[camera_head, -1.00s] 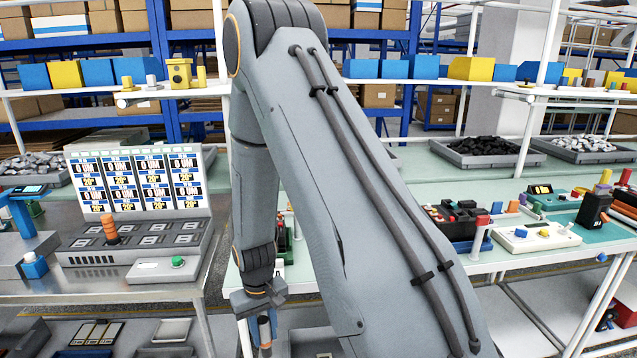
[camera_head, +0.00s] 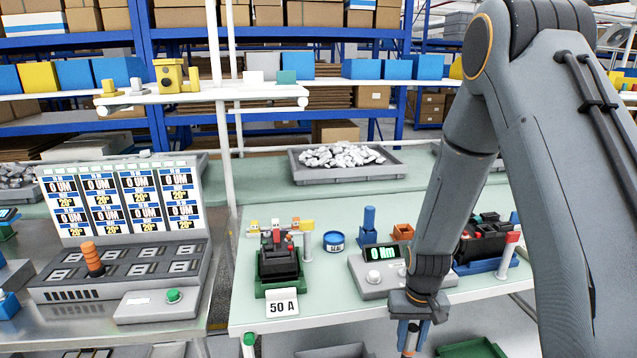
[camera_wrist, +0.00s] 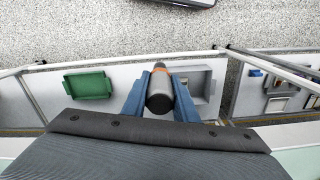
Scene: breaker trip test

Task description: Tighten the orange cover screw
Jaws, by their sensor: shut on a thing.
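My gripper (camera_head: 411,338) hangs at the front edge of the green-topped bench, right of the middle in the head view. It is shut on a dark cylindrical tool with an orange band (camera_wrist: 160,95), probably a driver, held between the blue jaws in the wrist view. The tool's tip is out of view. A black breaker unit (camera_head: 279,262) stands in a green holder on the bench, left of my gripper and apart from it, behind a "50 A" label (camera_head: 283,303). Small red, yellow and orange parts show on and behind it. I cannot make out the orange cover screw for certain.
A meter reading "0 Nm" (camera_head: 382,262) stands just left of my arm. A blue tin (camera_head: 334,241) and an orange bin (camera_head: 403,231) are behind. A second black unit (camera_head: 484,241) is right of my arm. A test console (camera_head: 120,268) stands on the left table.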

